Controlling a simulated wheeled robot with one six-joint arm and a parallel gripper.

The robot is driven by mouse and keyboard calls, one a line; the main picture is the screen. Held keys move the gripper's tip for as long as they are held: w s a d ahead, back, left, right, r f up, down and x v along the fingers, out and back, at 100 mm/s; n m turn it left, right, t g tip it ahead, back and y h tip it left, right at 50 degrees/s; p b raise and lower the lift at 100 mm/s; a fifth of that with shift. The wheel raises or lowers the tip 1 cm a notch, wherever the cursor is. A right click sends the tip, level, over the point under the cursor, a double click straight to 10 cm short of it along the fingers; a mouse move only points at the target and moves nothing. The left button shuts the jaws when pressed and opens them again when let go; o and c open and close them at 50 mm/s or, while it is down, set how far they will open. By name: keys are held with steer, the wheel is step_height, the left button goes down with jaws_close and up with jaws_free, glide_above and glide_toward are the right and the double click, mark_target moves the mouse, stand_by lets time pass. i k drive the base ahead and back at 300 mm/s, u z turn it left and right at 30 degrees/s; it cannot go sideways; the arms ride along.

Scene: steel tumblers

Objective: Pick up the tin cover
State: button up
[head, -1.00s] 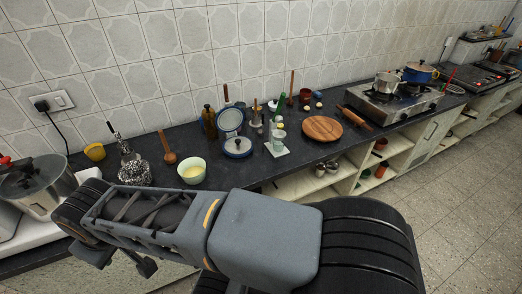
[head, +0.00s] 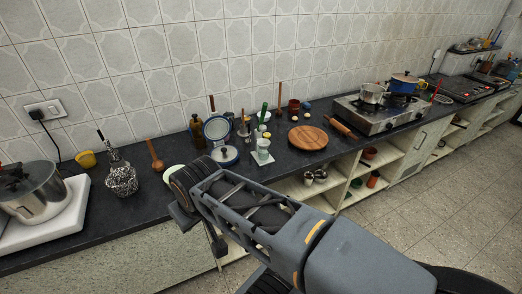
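A round blue-rimmed, pale cover with a small knob (head: 224,155) lies on the dark counter; I take it for the tin cover, though I cannot be sure. A similar blue-rimmed round piece (head: 217,128) stands tilted up just behind it. My arm reaches in from the lower right, its wrist close in front of the cover in the picture. A dark part at the arm's end, perhaps my gripper (head: 217,243), shows below the counter's front edge. Its fingers are too unclear to read, and I see nothing held there.
A brown bottle (head: 197,132) stands left of the upright piece. A pale bowl (head: 173,171) is mostly hidden behind my wrist. A steel pot (head: 35,196) stands far left.

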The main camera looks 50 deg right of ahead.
mark_target(226, 152)
steer(key=z, duration=0.7)
steer(key=i, duration=1)
